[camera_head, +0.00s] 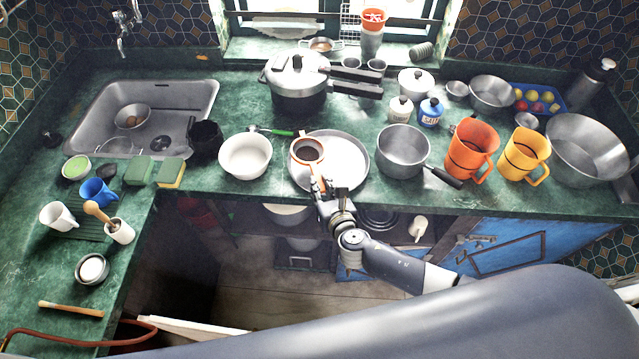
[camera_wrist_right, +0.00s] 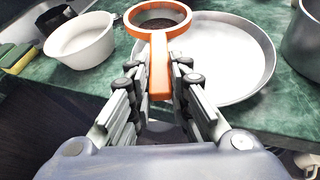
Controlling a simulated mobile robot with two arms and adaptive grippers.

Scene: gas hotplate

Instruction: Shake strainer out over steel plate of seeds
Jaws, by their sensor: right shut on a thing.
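The orange strainer (camera_head: 306,150) has a round rim and a dark mesh. It is over the left part of the steel plate (camera_head: 349,155), a wide round plate on the green counter. My right gripper (camera_head: 325,192) is shut on the strainer's handle at the plate's front edge. In the right wrist view the strainer (camera_wrist_right: 159,17) points away from the gripper (camera_wrist_right: 161,85), with the plate (camera_wrist_right: 232,60) behind and to the right. No seeds can be made out on the plate. I cannot tell how high the strainer is above it. My left gripper is not in view.
A white bowl (camera_head: 245,156) stands left of the plate and a grey saucepan (camera_head: 403,150) right of it. A pressure cooker (camera_head: 297,80) stands behind. Orange (camera_head: 472,148) and yellow (camera_head: 524,154) mugs stand further right. The counter edge runs in front.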

